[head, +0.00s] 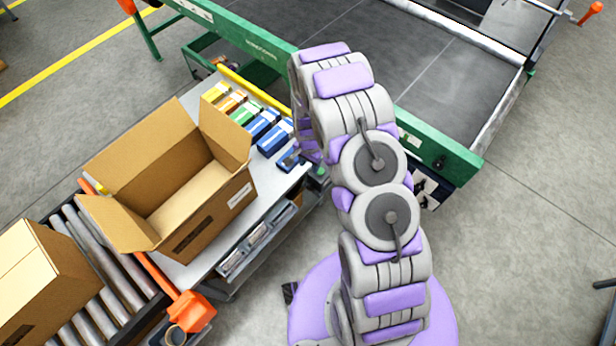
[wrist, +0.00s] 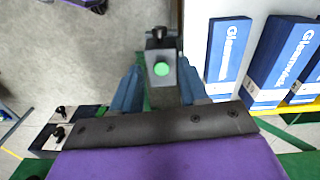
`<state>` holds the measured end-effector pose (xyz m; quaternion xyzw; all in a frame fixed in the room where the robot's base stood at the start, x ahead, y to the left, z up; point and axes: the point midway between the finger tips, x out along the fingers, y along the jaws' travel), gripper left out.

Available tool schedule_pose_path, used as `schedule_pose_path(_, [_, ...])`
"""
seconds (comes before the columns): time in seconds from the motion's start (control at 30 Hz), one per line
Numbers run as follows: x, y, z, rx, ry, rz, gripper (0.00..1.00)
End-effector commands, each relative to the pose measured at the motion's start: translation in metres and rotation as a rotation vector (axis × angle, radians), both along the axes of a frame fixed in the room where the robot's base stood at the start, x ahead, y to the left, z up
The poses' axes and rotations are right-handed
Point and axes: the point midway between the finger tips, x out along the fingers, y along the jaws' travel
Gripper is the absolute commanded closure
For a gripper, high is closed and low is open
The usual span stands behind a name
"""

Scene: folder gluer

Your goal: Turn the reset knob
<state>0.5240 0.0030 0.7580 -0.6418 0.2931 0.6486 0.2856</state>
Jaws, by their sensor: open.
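In the wrist view, my gripper (wrist: 159,78) is open, with one blue finger on each side of a grey control box (wrist: 160,85). The box has a round green button on its face and a small dark knob-like part (wrist: 159,34) at its upper end. I cannot tell whether the fingers touch the box. A white panel (wrist: 45,133) with black knobs (wrist: 60,110) shows at the lower left of the wrist view, apart from the fingers. No label marks the reset knob.
A white-topped table (head: 265,190) holds an open carton (head: 205,205) and several small boxes (head: 262,124). Blue boxes (wrist: 228,50) lie right of my gripper in the wrist view. The green machine frame (head: 440,145) runs behind my arm.

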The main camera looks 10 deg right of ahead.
Motion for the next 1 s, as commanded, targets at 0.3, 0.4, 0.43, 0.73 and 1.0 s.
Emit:
schedule_pose_path(0.3, [-0.009,0.000,-0.019,0.003,-0.006,0.007,0.56])
schedule_pose_path(0.4, [-0.010,0.000,-0.037,0.003,-0.003,0.007,0.56])
schedule_pose_path(0.43, [-0.010,0.000,-0.043,0.003,-0.003,0.007,0.56])
schedule_pose_path(0.73, [-0.009,0.000,-0.098,0.003,-0.004,0.006,0.56])
schedule_pose_path(1.0, [-0.010,0.000,-0.145,0.002,-0.005,0.007,0.56])
